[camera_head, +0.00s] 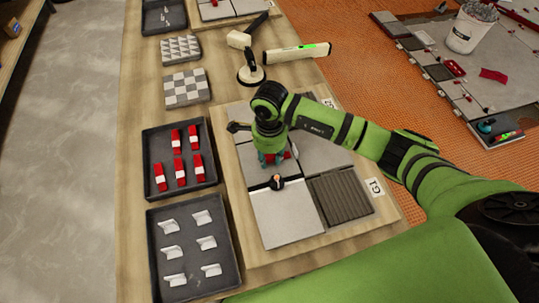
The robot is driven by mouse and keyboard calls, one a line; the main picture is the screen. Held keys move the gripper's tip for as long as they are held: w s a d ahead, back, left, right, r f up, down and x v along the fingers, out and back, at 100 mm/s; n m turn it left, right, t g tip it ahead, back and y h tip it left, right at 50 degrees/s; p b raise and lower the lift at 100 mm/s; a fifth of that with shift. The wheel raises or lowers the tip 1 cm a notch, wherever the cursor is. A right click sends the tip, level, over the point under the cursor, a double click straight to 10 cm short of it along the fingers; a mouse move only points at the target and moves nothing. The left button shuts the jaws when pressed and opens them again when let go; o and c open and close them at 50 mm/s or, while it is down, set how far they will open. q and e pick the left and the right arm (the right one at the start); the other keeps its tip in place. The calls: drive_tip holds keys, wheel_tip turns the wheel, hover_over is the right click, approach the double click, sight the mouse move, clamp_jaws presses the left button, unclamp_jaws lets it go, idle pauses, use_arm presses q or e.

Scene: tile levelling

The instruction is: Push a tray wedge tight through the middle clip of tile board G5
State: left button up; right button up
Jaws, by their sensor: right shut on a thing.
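A tile board (283,240) with light tiles and one dark ribbed tile (340,198) lies on the wooden bench. My right gripper (274,160) points down over the middle of the board. It is shut on a red wedge (293,150), mostly hidden by the fingers, low over the tile joint. The middle clip is hidden under the gripper, so I cannot tell whether the wedge is in it. A small dark and orange piece (277,182) sits on the joint just in front. A tray (148,150) at left holds several red wedges (178,138). My left gripper is out of view.
A tray (156,254) of several white clips stands at front left. Behind are a checkered block (185,88), a spiked block (180,48), a suction lifter (250,72) and a level (297,53).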

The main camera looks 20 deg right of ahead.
sight(287, 156)
drive_tip(key=shift+d, duration=0.3)
drive_tip(key=shift+d, duration=0.8)
drive_tip(key=shift+d+b, duration=0.3)
drive_tip(key=shift+d, duration=1.1)
idle(1.1)
drive_tip(key=o, duration=0.9)
drive_tip(key=shift+s, duration=0.1)
drive_tip(key=shift+r, duration=0.1)
